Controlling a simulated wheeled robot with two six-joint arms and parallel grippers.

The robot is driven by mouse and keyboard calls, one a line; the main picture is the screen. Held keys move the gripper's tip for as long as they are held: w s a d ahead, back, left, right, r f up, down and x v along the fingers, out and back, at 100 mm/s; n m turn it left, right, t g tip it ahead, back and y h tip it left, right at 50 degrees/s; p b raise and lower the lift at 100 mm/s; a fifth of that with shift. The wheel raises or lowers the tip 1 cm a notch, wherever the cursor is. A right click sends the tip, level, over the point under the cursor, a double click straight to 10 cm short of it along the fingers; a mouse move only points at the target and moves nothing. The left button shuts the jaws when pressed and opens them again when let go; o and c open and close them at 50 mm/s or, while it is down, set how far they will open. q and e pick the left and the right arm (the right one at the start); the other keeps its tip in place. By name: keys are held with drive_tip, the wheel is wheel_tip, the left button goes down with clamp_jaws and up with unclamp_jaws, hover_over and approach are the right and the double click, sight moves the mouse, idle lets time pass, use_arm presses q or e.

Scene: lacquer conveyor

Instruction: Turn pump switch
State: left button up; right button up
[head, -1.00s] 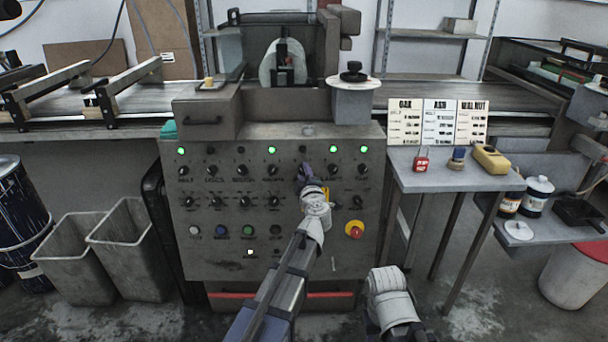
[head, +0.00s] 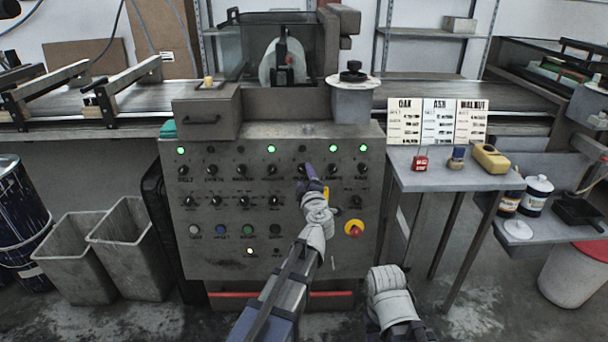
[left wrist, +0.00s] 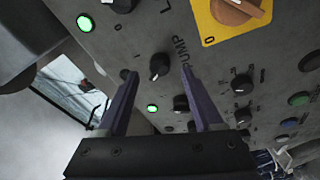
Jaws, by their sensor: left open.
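The pump switch (left wrist: 159,66) is a small black knob with a pale pointer mark, beside the label PUMP on the grey control panel (left wrist: 215,60). My left gripper (left wrist: 158,72) is open, and its two purple fingers lie on either side of this knob in the left wrist view. I cannot tell whether the fingertips touch the panel. A dark lamp (left wrist: 125,74) sits by the left-hand finger. In the head view the left gripper (head: 304,170) is at the upper knob row and covers the pump switch.
An orange knob on a yellow plate (left wrist: 210,28) is close to the right-hand finger. Green lamps (left wrist: 152,108) and other black knobs (left wrist: 181,103) surround the switch. A red emergency button (head: 354,230) is lower right on the panel. A side table (head: 440,180) stands right.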

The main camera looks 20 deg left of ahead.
use_arm(q)
drive_tip(key=v, duration=0.4)
drive_tip(key=shift+s+d, duration=0.15)
drive_tip(key=shift+s, duration=0.15)
